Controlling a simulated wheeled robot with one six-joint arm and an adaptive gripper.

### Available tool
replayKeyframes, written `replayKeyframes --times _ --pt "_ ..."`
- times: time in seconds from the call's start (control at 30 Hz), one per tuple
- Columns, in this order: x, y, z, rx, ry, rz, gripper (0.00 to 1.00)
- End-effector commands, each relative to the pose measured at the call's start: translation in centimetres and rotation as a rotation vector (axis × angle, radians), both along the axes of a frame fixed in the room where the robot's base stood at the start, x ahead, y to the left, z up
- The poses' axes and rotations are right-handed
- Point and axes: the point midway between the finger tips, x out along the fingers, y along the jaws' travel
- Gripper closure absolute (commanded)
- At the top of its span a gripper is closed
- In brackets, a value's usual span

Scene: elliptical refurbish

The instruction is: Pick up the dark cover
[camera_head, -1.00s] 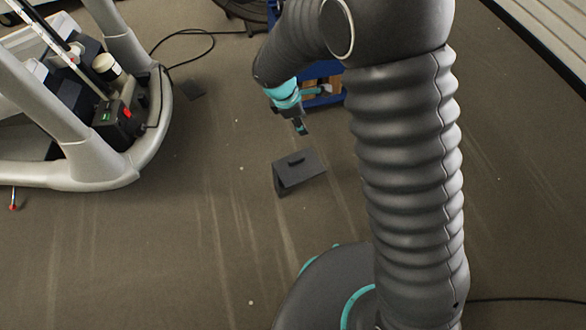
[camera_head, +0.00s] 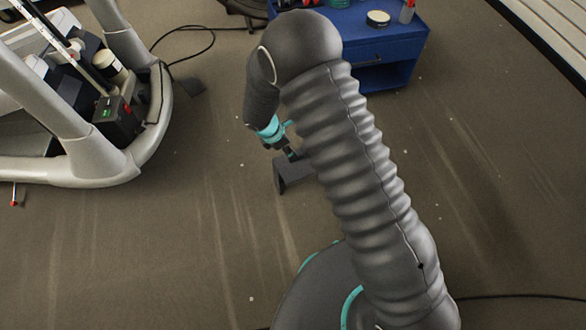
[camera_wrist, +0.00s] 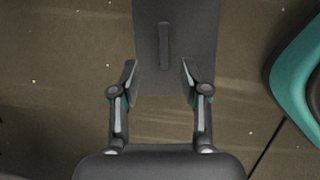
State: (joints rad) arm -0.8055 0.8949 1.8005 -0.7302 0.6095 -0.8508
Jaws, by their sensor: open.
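The dark cover (camera_head: 290,176) stands on the floor left of my arm in the head view, partly hidden by my arm. In the wrist view the dark cover (camera_wrist: 175,75) is a dark grey panel with a narrow raised handle bar along its middle. My gripper (camera_wrist: 160,68) is open and empty, with one fingertip on each side of the lower part of the bar. I cannot tell whether the fingers touch the cover. In the head view my gripper (camera_head: 291,156) is just above the cover.
A light grey machine frame (camera_head: 85,165) with boxes and containers stands at the left. A blue cart (camera_head: 375,45) with a tin on top stands behind my arm. The floor around the cover is clear.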

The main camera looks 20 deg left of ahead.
Motion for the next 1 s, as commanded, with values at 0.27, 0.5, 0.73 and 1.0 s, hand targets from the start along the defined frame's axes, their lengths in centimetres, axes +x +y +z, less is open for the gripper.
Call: replayKeyframes --times 0.27,0.5,0.73,1.0 --pt "0.2 -0.6 -1.6 -0.001 0.001 0.001 0.54" --pt "0.7 -1.7 -4.7 -0.001 0.001 -0.002 0.54" --pt "0.9 -1.8 -5.2 0.001 0.0 -0.001 0.54" --pt "0.9 -1.8 -5.1 0.001 0.0 -0.001 1.0"
